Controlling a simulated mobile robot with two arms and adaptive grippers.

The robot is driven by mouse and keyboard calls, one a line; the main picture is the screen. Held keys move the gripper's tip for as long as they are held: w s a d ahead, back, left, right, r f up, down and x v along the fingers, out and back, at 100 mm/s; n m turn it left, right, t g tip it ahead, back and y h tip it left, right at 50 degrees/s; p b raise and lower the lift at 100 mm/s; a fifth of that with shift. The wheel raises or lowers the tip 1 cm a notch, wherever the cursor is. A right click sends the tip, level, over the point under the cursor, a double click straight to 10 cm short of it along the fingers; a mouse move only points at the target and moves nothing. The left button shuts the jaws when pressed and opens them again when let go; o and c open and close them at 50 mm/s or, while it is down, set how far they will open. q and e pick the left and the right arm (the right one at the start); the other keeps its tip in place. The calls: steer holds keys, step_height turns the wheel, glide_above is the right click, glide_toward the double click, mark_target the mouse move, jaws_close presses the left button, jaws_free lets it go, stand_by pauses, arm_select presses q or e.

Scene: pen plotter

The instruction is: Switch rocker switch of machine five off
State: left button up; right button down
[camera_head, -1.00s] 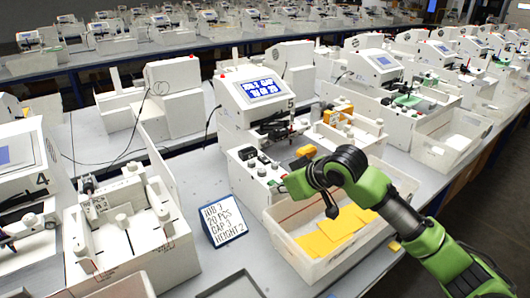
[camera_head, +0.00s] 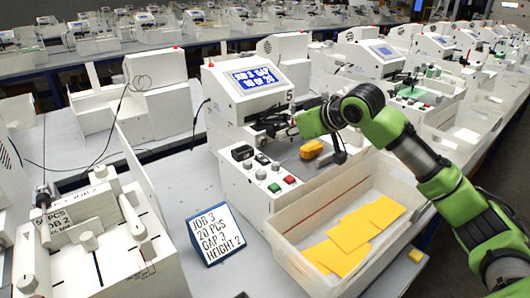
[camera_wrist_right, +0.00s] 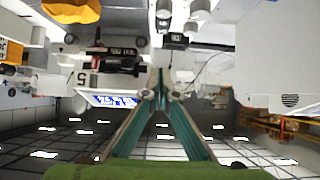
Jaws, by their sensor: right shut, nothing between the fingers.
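Machine five (camera_head: 232,112), a white unit marked "5" with a lit blue screen (camera_head: 257,78), stands at the middle of the head view. On its front panel are black rocker-like switches (camera_head: 242,153), grey knobs and a green and a red button. I cannot tell which way the rocker is tipped. In the right wrist view, which is upside down, the black switches (camera_wrist_right: 175,41) show beyond the fingertips. My right gripper (camera_head: 293,123) is shut and empty, in front of the machine's mechanism; its fingers (camera_wrist_right: 160,72) touch each other.
A white bin (camera_head: 290,256) with yellow sheets (camera_head: 352,228) stands in front of machine five. A yellow object (camera_head: 312,149) lies beside the panel. A job card (camera_head: 216,234) stands at left front. Other machines flank it on both sides.

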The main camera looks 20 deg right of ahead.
steer(key=p, duration=0.1)
glide_above(265, 160)
steer(key=s+d, duration=0.1)
steer(key=s, duration=0.2)
steer(key=f, duration=0.4)
steer(key=shift+w, duration=0.2)
steer(key=p+x, duration=0.1)
steer(key=x, duration=0.2)
steer(key=shift+w+f, duration=0.1)
steer(key=shift+f, duration=0.05)
step_height(265, 160, down, 3)
steer(key=shift+r, duration=0.25)
arm_select(q)
steer(key=shift+w+r+p, duration=0.15)
steer(key=shift+w+r, duration=0.35)
steer(key=shift+r, duration=0.2)
steer(key=shift+w+r+p, duration=0.15)
steer(key=shift+w+r, duration=0.35)
steer(key=shift+r, duration=0.15)
arm_select(e)
steer(key=shift+w+f, duration=0.1)
steer(key=shift+f, duration=0.55)
